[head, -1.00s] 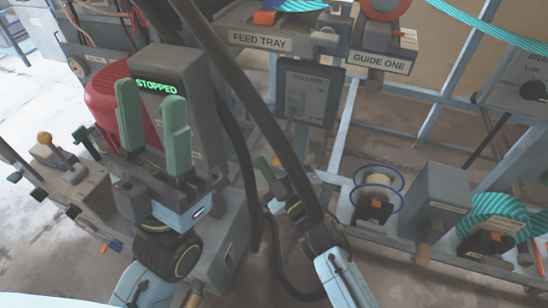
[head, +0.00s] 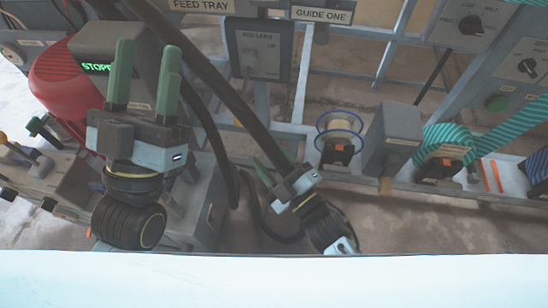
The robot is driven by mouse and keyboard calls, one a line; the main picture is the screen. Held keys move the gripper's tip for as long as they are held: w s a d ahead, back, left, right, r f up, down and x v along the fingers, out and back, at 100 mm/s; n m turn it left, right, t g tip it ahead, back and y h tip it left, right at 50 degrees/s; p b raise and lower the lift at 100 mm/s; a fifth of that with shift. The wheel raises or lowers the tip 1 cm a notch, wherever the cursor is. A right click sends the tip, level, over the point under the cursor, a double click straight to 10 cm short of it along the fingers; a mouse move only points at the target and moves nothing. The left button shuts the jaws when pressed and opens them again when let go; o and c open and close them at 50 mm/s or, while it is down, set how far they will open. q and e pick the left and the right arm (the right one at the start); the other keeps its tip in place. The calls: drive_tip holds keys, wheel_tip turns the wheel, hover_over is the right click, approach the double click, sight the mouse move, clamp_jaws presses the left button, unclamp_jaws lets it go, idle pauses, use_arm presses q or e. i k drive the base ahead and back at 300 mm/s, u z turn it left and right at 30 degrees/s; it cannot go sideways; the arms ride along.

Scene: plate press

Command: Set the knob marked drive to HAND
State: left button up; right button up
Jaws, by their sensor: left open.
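I cannot read a drive label on any knob. A dark knob (head: 471,25) sits on a grey panel at the upper right. Another dark knob (head: 527,67) sits on a panel at the right edge, above a green button (head: 496,102). My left gripper (head: 147,58) is open and empty, its green fingers pointing up in front of the grey box with the STOPPED display (head: 96,67). It is far left of both knobs. My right gripper (head: 266,172) is low in the middle, behind a dark cable; its fingers are partly hidden, so its opening is unclear.
A ROLLERS panel (head: 259,52) with a lever stands at upper middle. A spool (head: 339,128), a grey box (head: 391,135) and a teal-striped roll (head: 447,150) line the lower rail. Thick dark cables cross near both grippers. Bare floor lies at lower right.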

sight(527, 66)
drive_tip(key=k, duration=1)
